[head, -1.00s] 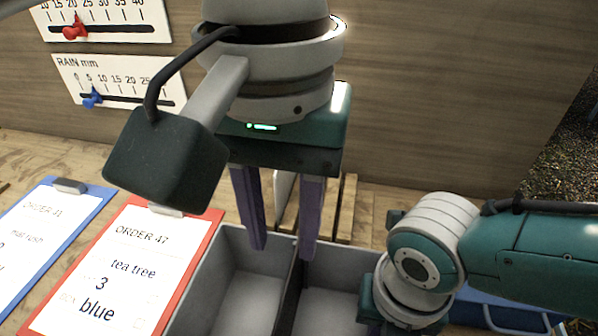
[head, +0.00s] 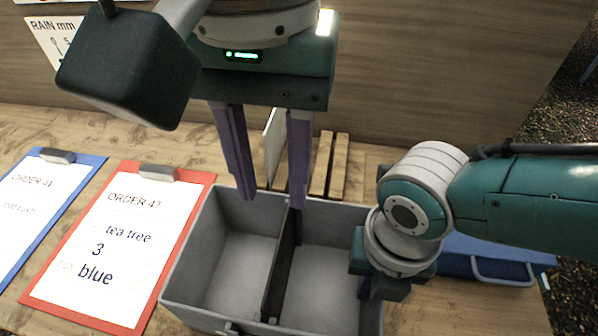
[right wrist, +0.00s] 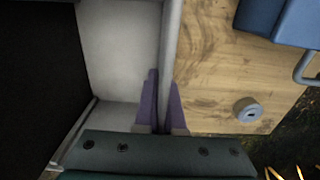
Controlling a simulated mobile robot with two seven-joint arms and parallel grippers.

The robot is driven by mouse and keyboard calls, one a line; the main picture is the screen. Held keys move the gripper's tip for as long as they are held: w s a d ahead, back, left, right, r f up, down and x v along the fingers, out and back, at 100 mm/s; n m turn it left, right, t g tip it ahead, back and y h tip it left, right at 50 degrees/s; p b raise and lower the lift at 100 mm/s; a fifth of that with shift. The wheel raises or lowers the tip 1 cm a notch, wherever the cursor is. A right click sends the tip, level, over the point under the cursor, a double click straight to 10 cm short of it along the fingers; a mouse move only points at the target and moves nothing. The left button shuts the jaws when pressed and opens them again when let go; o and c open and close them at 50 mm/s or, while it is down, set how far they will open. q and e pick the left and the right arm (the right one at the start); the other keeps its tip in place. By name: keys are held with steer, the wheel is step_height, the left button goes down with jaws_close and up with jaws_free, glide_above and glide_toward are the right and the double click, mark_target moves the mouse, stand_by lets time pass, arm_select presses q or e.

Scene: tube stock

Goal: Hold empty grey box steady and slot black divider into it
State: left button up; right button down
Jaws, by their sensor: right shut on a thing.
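The grey box (head: 187,243) stands on the wooden bench in the head view. The black divider (head: 279,276) stands upright across its middle, parting it into two empty compartments. My left gripper (head: 272,202) points down over the back of the box. Its purple fingers are apart, and the right one is near the divider's back end; I cannot tell whether they touch. My right gripper (head: 366,292) is shut on the box's right wall. The right wrist view shows that wall (right wrist: 171,30) between its fingers (right wrist: 161,82). The right fingertips are partly hidden in the head view.
A red clipboard (head: 196,192) and a blue clipboard (head: 88,162) lie left of the box. Wooden slats (head: 323,165) and an upright pale panel (head: 272,140) are behind it. A blue container (head: 485,250) is at the right. A grey round piece (right wrist: 247,109) lies on the bench.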

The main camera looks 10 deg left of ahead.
steer(key=c, duration=0.9)
jaws_free()
steer(key=shift+c, duration=0.2)
step_height(320, 180, up, 12)
steer(key=shift+r, duration=0.1)
